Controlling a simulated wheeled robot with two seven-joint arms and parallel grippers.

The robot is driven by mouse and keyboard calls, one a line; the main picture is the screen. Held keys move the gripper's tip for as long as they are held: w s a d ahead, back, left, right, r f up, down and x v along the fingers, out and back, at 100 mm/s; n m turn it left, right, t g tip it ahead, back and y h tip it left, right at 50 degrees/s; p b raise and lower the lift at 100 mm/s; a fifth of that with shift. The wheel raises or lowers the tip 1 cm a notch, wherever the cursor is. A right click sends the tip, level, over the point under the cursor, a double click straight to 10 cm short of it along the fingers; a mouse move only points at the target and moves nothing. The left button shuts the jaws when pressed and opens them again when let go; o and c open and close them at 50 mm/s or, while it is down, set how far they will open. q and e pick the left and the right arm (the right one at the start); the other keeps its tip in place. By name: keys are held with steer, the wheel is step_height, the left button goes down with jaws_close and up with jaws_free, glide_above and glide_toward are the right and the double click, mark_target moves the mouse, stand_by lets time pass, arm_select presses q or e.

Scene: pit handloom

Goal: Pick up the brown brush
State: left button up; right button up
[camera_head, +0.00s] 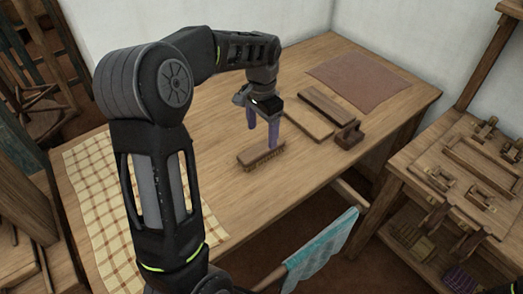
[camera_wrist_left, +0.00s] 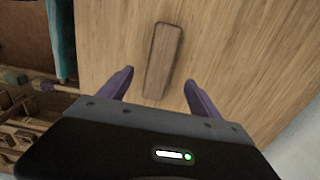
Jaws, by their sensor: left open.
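The brown brush (camera_head: 258,155) lies on the wooden table (camera_head: 325,180), back up, with its bristles showing along the near side. In the left wrist view the brush (camera_wrist_left: 163,58) is a long brown block, and its near end lies between the two finger lines. My left gripper (camera_head: 262,138) is open, with purple fingers pointing down just above the brush. In the wrist view the fingers (camera_wrist_left: 159,76) stand apart on both sides of it, with nothing held. Whether the fingertips reach down to its height, I cannot tell. My right gripper is not in view.
Flat wooden boards (camera_head: 325,107) and a small wooden block tool (camera_head: 348,135) lie right of the brush. A brown cloth (camera_head: 358,80) is at the back, a checked cloth (camera_head: 95,185) at the left. A teal cloth (camera_head: 322,245) hangs at the front. A rack (camera_head: 470,170) stands right.

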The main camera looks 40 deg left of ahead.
mark_target(262, 148)
arm_select(q)
steer(key=shift+f, duration=0.95)
steer(key=shift+f, duration=0.1)
step_height(262, 148, down, 5)
steer(key=shift+s+f+p, duration=0.1)
steer(key=shift+s+p, duration=0.05)
steer(key=shift+p, duration=0.2)
steer(key=shift+c, duration=0.4)
steer(key=c, duration=1.5)
steer(key=shift+r, duration=0.2)
